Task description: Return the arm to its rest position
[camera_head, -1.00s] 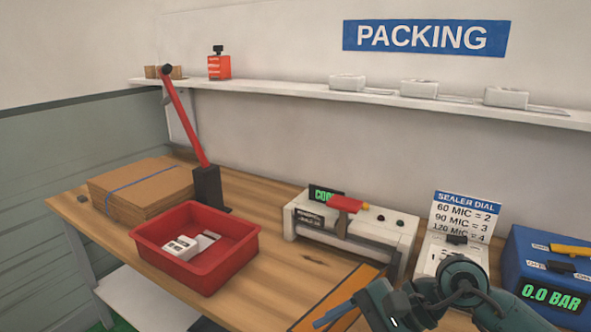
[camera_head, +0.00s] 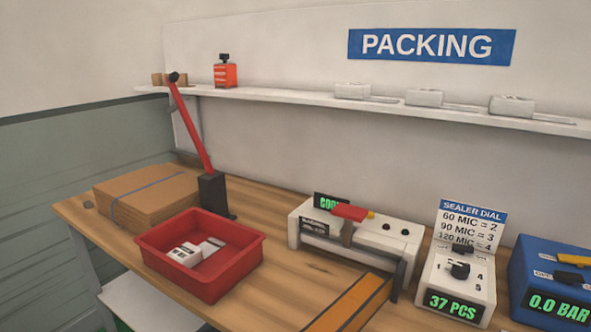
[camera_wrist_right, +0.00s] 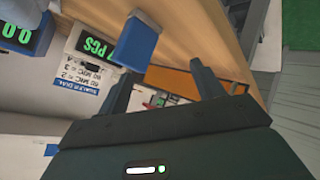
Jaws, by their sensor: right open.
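My right gripper (camera_wrist_right: 163,66) shows only in the right wrist view, with its two dark fingers spread apart and open. A blue block-like piece (camera_wrist_right: 138,42) shows at the end of the finger on the left of that view; I cannot tell if it is part of the finger. I see nothing held between the fingers. In the head view neither arm nor gripper shows. My left gripper is in no view.
The wooden bench (camera_head: 300,268) carries a red tray (camera_head: 158,262) with white items, stacked cardboard (camera_head: 150,195), a sealer (camera_head: 375,240), a counter reading 37 PCS (camera_head: 456,285) and a blue machine (camera_head: 530,270). A shelf (camera_head: 290,96) runs above.

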